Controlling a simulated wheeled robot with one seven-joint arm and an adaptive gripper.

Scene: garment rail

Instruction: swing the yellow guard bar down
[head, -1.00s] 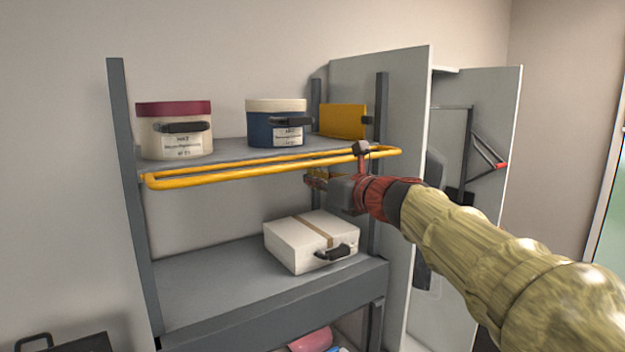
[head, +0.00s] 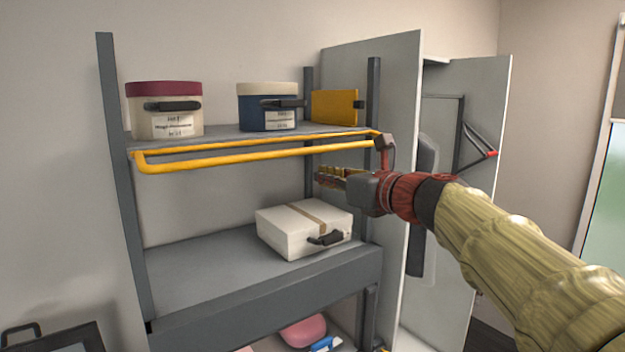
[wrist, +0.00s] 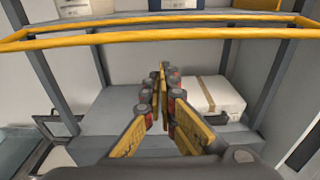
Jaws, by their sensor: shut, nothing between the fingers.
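The yellow guard bar (head: 255,155) is a long U-shaped loop along the front of the upper shelf, sticking out towards me roughly level. In the wrist view the bar (wrist: 150,33) crosses the top of the picture, above and beyond my fingers. My gripper (head: 320,177) is below the bar's right end, pointing left, shut and empty. Its yellow fingers (wrist: 161,72) meet at their tips in the wrist view. In the head view part of my gripper's mount overlaps the bar's right end, so I cannot tell whether they touch.
A red-lidded tub (head: 165,108), a blue tub (head: 268,110) and a yellow box (head: 334,107) stand on the upper shelf. A white case (head: 300,230) lies on the lower shelf (head: 190,285), below my gripper. A grey locker (head: 455,200) with an open door stands at the right.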

